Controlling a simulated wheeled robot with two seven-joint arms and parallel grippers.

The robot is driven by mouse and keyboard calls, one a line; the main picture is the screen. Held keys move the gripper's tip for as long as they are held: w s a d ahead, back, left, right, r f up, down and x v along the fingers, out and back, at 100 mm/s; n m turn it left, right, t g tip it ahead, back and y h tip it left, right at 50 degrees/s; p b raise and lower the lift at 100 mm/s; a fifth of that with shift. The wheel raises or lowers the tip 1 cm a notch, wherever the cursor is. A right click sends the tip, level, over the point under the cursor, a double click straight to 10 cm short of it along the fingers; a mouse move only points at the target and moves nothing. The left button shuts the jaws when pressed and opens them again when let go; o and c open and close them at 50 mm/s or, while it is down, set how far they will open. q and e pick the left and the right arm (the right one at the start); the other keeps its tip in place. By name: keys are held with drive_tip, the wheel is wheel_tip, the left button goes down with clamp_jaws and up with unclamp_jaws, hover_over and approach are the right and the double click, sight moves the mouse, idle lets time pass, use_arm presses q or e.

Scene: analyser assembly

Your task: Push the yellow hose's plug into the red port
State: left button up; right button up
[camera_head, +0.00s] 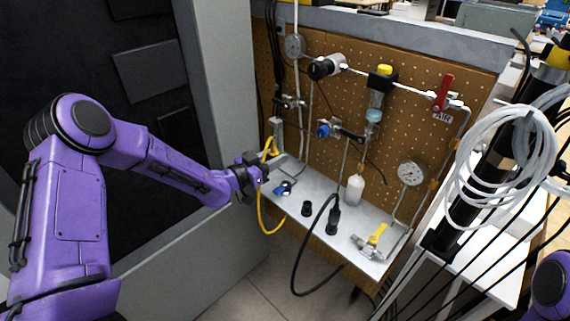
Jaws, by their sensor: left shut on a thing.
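My left gripper (259,174) is at the left end of the grey metal shelf, in front of the pegboard. It is shut on the yellow hose (262,219) at its plug end, and the fingers hide the plug. The hose shows above the gripper and hangs in a loop below it, past the shelf's front edge. I cannot make out a red port; the gripper may cover it. A small blue and white fitting (284,188) sits on the shelf just right of the gripper. My right gripper is out of view.
The shelf (315,205) also holds black fittings, one with a black hose (296,275), a white bottle (354,188) and a yellow-handled valve (377,234). A gauge (411,172) and red valve handle (443,92) are right. A grey cabinet (222,85) stands close left.

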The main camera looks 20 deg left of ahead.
use_arm(q)
drive_tip(key=shift+w+a+f+b, duration=0.45)
drive_tip(key=shift+a+f+b, duration=0.1)
drive_tip(key=shift+a, duration=0.7)
drive_tip(key=shift+w+a+f+b, duration=0.45)
drive_tip(key=shift+a+b, duration=0.15)
drive_tip(key=shift+a, duration=0.7)
drive_tip(key=shift+w+a+f+b, duration=0.45)
drive_tip(key=shift+a+f+b, duration=0.1)
drive_tip(key=shift+a, duration=0.7)
drive_tip(key=shift+w+f, duration=0.1)
drive_tip(key=shift+w+d+f+b, duration=0.4)
drive_tip(key=shift+w+f+b, duration=0.3)
drive_tip(key=shift+b, duration=0.4)
drive_tip(key=shift+f, duration=0.15)
drive_tip(key=shift+f+b, duration=0.5)
drive_tip(key=shift+b, duration=0.05)
drive_tip(key=shift+f+b, duration=0.45)
drive_tip(key=shift+f, duration=0.05)
